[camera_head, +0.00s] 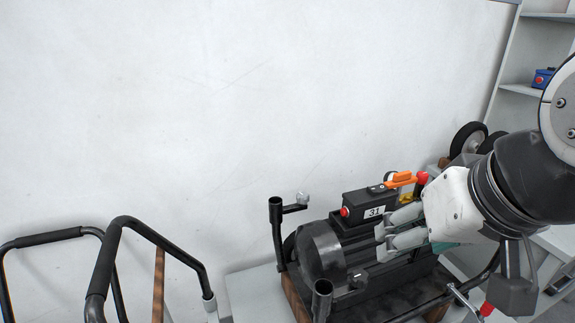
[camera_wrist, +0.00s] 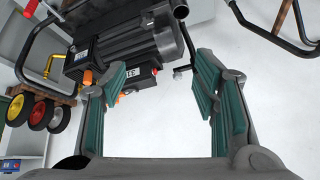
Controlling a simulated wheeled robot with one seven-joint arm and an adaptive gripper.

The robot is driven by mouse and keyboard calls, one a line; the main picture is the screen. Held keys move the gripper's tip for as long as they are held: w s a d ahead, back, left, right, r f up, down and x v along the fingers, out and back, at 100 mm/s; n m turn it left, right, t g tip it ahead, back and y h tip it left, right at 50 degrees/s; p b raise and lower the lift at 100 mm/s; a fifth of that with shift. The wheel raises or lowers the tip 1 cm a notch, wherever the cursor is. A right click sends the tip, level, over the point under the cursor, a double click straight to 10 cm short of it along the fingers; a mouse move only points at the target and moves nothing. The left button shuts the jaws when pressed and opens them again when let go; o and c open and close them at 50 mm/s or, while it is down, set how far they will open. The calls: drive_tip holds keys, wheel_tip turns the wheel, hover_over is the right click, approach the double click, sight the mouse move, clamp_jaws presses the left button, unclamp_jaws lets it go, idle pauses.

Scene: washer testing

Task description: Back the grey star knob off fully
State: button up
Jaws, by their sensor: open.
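A small grey star knob (camera_head: 302,199) sits on the side arm of the black upright tube at the machine's back left. Another small grey knob (camera_head: 358,281) sits by the front tube; I cannot tell which one the task means.
The black motor (camera_head: 322,255) and a black box (camera_head: 368,204) marked 31 with an orange lever (camera_head: 400,180) stand close to my gripper. Black tubular handles (camera_head: 105,262) are at the left. Shelves (camera_head: 525,60) stand at the right. The white wall behind is clear.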

sight(302, 196)
drive_tip(key=w+a+r+m+t+y+b, duration=0.1)
drive_tip(key=w+a+m+t+b, duration=0.35)
drive_tip(key=w, duration=0.75)
drive_tip(key=w+a+m+t+y+b, duration=0.1)
drive_tip(key=w+a+m+t+b, duration=0.1)
drive_tip(key=w+a+m+b, duration=0.7)
drive_tip(key=w+a+r+m+t+y+b, duration=0.15)
drive_tip(key=w+m+t+b, duration=0.35)
drive_tip(key=w, duration=0.9)
drive_tip(key=w+f+m+g+h+b, duration=0.1)
drive_tip(key=w+f+m+h+b, duration=0.7)
drive_tip(key=m, duration=0.5)
drive_tip(key=s+f+m+g+h+b, duration=0.35)
drive_tip(key=f+m+g+b, duration=0.3)
drive_tip(key=f+m, duration=0.8)
drive_tip(key=w+d+f+n+b, duration=0.1)
drive_tip(key=w+d+f, duration=0.1)
drive_tip(key=w, duration=0.1)
drive_tip(key=w+d+f+n+b, duration=0.1)
drive_tip(key=w+d+f, duration=0.1)
drive_tip(key=w+f, duration=0.1)
drive_tip(key=w+d+f+n+t+b, duration=0.1)
drive_tip(key=w+d+f, duration=0.1)
drive_tip(key=w+f, duration=0.1)
drive_tip(key=shift+w+d+n, duration=0.1)
drive_tip(key=shift+w+n, duration=0.3)
drive_tip(key=shift+w, duration=0.1)
